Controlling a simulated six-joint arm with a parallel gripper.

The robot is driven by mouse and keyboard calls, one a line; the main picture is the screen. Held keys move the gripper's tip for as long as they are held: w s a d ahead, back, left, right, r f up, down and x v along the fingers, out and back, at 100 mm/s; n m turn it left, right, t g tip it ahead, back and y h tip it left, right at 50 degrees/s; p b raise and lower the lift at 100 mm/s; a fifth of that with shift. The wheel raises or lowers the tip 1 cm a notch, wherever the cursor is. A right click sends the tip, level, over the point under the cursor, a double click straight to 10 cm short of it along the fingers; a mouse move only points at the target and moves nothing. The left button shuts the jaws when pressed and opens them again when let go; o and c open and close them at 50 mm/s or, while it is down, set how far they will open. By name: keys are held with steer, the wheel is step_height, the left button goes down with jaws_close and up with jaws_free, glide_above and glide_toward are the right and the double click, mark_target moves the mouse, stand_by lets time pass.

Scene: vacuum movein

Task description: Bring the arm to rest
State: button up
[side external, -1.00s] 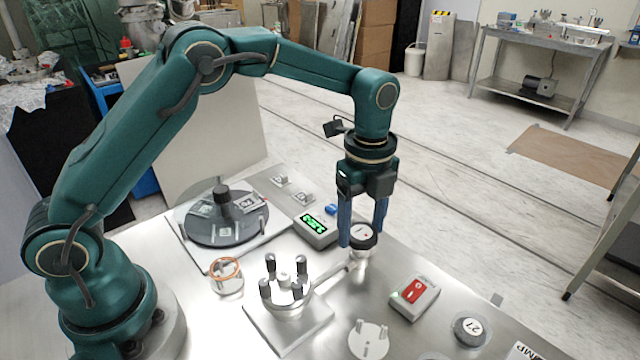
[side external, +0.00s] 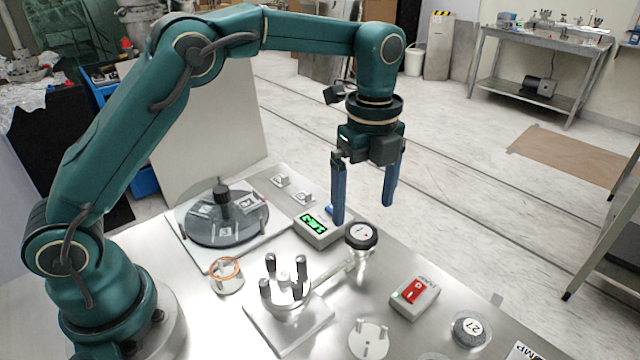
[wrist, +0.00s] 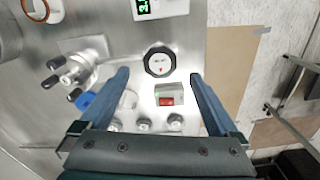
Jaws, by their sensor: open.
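My gripper (side external: 364,214) is open and empty. Its two blue fingers hang above the black knob with a white face (side external: 361,235), apart from it. In the wrist view the knob (wrist: 159,61) shows beyond and between the fingertips. The knob sits on a metal valve whose pipe joins a round chamber with several dark-topped posts (side external: 285,287). In the wrist view my gripper (wrist: 157,76) has wide-spread fingers with nothing between them.
A gauge box with a green display (side external: 316,228) stands left of the knob. A red switch box (side external: 414,296) is to the right.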

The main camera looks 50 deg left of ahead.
steer(key=s+a+r+n+t, duration=0.2)
steer(key=s+r+n, duration=0.15)
steer(key=r, duration=0.25)
steer(key=s+a+r+n+t, duration=0.2)
steer(key=s+a+r, duration=0.1)
steer(key=s+r, duration=0.25)
steer(key=s+f+n, duration=0.3)
steer(key=s+n, duration=0.2)
steer(key=n, duration=0.2)
steer(key=s+a+f+n+t, duration=0.1)
steer(key=s+f+n, duration=0.2)
steer(key=n, duration=0.5)
steer(key=shift+s+a+f+t, duration=0.2)
steer(key=shift+s+f+t, duration=0.1)
steer(key=shift+s, duration=0.55)
